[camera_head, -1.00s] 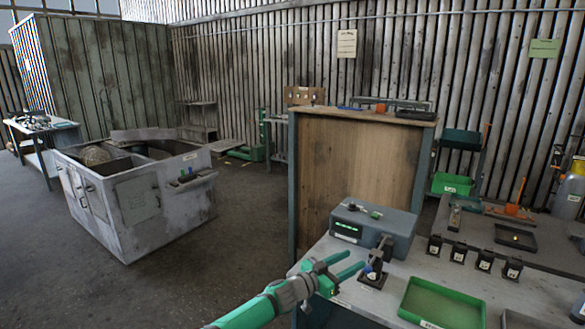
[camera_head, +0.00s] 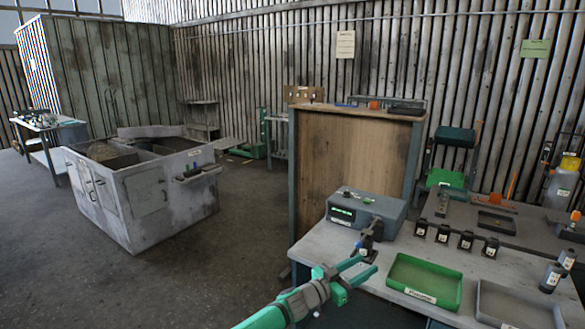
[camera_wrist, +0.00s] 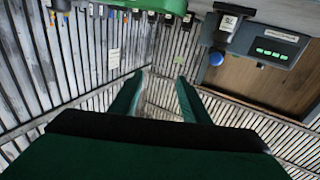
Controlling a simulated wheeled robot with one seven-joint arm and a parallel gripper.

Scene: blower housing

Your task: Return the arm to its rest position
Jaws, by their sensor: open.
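My green arm enters the head view from the bottom and ends in my gripper (camera_head: 358,271) at the left front edge of the workbench (camera_head: 335,250). The two green fingers are spread apart with nothing between them. They point toward the small dark stand (camera_head: 367,247) on the bench. In the wrist view my gripper (camera_wrist: 160,85) also shows open, with only the slatted wall between its fingers.
A grey box with a green display (camera_head: 366,213) stands on the bench behind my gripper. A green tray (camera_head: 424,282) and a grey tray (camera_head: 515,305) lie to the right. A wooden panel (camera_head: 350,160) rises behind. A grey cabinet (camera_head: 150,195) stands left, with open floor between.

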